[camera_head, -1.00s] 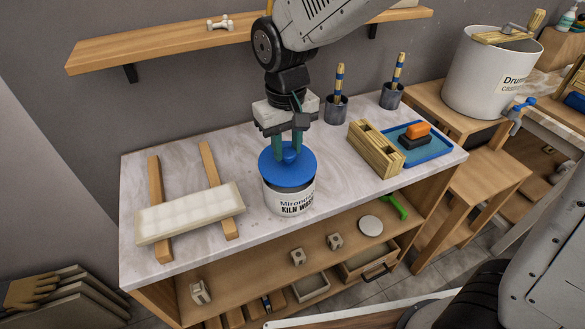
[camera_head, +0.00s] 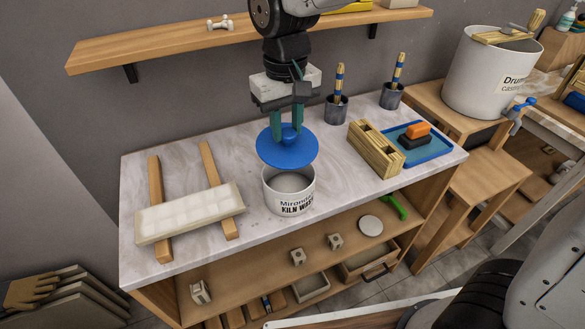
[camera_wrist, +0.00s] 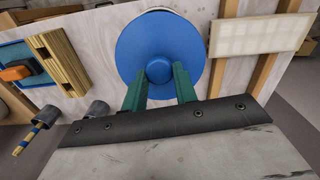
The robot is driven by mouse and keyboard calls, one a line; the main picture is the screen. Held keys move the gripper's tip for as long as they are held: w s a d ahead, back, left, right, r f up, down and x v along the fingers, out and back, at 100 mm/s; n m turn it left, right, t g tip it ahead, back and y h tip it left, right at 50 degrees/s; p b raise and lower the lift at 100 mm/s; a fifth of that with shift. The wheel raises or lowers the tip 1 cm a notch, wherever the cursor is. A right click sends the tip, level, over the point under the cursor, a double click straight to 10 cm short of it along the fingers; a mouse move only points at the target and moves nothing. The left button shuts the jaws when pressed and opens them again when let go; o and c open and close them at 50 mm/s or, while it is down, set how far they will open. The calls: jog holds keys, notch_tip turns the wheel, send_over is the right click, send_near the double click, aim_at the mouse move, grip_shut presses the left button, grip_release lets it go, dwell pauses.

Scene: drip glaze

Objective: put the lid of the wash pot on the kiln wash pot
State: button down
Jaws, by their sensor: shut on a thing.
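The blue lid (camera_head: 270,152) of the wash pot is a round disc with a small knob. My gripper (camera_head: 287,134) is shut on the lid's knob and holds it above the white kiln wash pot (camera_head: 290,203). The pot stands on the table near its front edge, and its open mouth with pale contents shows below the lid. In the wrist view the lid (camera_wrist: 140,50) covers nearly all of the pot, and my gripper's green fingers (camera_wrist: 160,78) are at the knob.
The white tabletop (camera_head: 190,160) holds a pale slab (camera_head: 190,212) on two wooden bars at left. A slotted wooden block (camera_head: 375,148), a blue tray (camera_head: 436,150) and two brush cups (camera_head: 336,110) (camera_head: 391,96) stand at right. A wall shelf (camera_head: 150,50) runs behind.

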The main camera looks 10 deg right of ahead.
aim_at(287, 148)
jog(key=shift+w+g+h, duration=0.15)
jog(key=shift+g+h, duration=0.15)
jog(key=shift+g, duration=0.3)
jog(key=shift+f, duration=3.05)
jog(key=shift+f, duration=0.5)
jog(key=shift+f, duration=0.7)
dwell(0.3)
